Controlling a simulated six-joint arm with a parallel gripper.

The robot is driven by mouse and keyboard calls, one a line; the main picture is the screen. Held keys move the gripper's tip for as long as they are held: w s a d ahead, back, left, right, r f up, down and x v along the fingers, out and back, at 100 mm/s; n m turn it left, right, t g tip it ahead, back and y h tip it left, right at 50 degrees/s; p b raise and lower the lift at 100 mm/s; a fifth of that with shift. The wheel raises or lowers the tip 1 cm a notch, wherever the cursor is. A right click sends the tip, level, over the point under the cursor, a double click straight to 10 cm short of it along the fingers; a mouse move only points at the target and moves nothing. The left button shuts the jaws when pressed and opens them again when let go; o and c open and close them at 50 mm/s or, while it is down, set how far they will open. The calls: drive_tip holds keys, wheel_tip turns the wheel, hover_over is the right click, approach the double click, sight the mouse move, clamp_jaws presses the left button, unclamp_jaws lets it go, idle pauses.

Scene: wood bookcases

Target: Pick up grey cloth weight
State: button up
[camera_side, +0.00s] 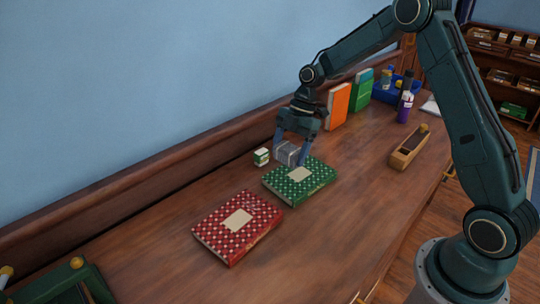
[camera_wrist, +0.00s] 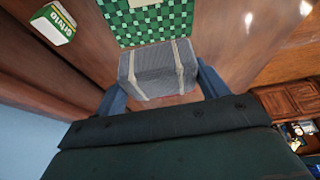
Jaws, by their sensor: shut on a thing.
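The grey cloth weight (camera_side: 287,152) is a small boxy block with lighter bands across it. In the wrist view the weight (camera_wrist: 158,70) sits between the two blue fingers of my gripper (camera_wrist: 160,88). In the side view my gripper (camera_side: 291,150) points down and is shut on the weight, beside the far left edge of the green patterned book. I cannot tell whether the weight touches the desk.
A green patterned book (camera_side: 312,187) and a red patterned book (camera_side: 225,240) lie flat. A small white-and-green box (camera_side: 261,157) stands just left of the weight. Upright orange (camera_side: 339,105) and green (camera_side: 363,90) books, a purple bottle (camera_side: 405,106) and a wooden box (camera_side: 408,150) are farther right.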

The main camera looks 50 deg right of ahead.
sight(288, 147)
wheel_tip(288, 147, up, 12)
idle(0.4)
drive_tip(key=shift+w+f, duration=0.1)
idle(0.5)
